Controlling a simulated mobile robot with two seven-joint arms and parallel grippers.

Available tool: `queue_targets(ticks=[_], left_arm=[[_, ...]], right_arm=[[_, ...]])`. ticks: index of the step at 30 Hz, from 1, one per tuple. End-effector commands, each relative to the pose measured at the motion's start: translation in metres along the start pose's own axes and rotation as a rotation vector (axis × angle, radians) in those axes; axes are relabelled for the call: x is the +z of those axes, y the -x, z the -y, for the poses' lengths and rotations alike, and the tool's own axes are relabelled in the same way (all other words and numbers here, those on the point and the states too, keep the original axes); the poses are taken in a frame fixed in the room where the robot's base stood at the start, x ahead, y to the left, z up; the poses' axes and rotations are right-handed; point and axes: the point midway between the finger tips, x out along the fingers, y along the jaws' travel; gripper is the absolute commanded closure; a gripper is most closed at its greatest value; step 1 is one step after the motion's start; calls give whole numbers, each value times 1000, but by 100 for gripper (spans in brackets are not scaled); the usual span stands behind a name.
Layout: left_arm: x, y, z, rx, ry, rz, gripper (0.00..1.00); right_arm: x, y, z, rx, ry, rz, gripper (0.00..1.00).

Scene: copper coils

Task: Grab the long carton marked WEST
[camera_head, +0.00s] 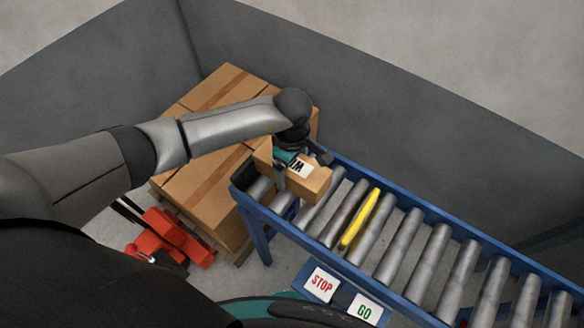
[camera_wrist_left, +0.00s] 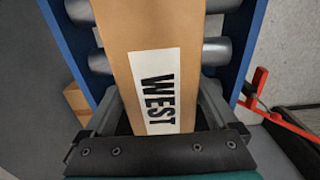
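My left gripper (camera_head: 301,168) is over the carton from above, with one finger on each long side. In the left wrist view the fingers (camera_wrist_left: 164,100) flank the carton closely; I cannot tell whether they press on it. Part of the label is hidden by the gripper in the head view. My right gripper is not in view.
Large stacked cartons (camera_head: 200,190) stand behind on a pallet. A red pallet jack (camera_head: 165,238) is at left. STOP (camera_head: 321,284) and GO (camera_head: 364,309) signs are in front.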

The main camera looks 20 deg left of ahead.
Motion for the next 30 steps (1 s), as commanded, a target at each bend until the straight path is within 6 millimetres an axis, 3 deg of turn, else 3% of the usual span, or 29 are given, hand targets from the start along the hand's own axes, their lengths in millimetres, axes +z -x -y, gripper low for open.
queue_targets(ticks=[2,22,30], left_arm=[[0,0,0,0,0,0,18],[0,1,0,0,0,-1,93],[0,2,-1,2,0,0,94]], right_arm=[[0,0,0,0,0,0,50],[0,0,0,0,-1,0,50],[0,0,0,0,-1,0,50]])
